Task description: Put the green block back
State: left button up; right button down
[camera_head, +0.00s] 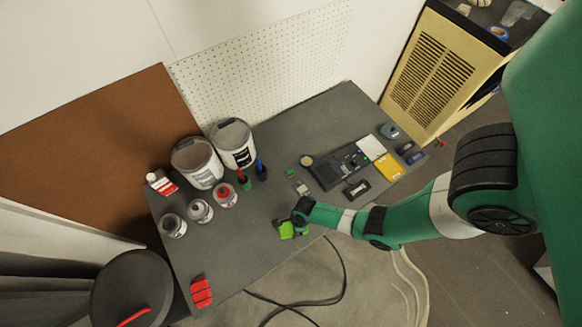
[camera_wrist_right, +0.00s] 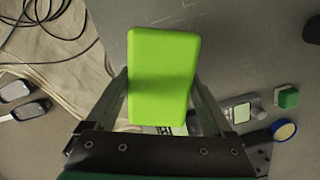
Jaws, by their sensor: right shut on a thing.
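The bright green block (camera_head: 287,230) is near the front edge of the grey table in the head view. My right gripper (camera_head: 296,222) is shut on it. In the right wrist view the green block (camera_wrist_right: 162,65) sits between the two fingers of the right gripper (camera_wrist_right: 160,95), with its broad face to the camera. Whether the block touches the tabletop or is held just above it I cannot tell. My left gripper is not in view.
The grey table (camera_head: 245,275) has a red block (camera_head: 201,292) at its front left. White buckets (camera_head: 197,163), cans and brushes stand behind. A dark device (camera_head: 335,170), a yellow item (camera_head: 388,167) and a small green cube (camera_wrist_right: 288,97) lie to the right. Bare tabletop lies left of the gripper.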

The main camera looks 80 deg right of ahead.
aim_at(291, 226)
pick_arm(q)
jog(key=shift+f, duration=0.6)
pick_arm(e)
jog(key=shift+w+d+f, duration=0.4)
jog(key=shift+f, duration=0.2)
jog(key=f+b, duration=0.4)
jog(key=shift+w+d, duration=0.25)
jog(key=shift+f, duration=0.1)
jog(key=shift+r, duration=0.2)
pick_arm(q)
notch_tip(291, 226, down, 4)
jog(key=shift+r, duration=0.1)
pick_arm(e)
jog(key=shift+f, duration=0.1)
grip_release()
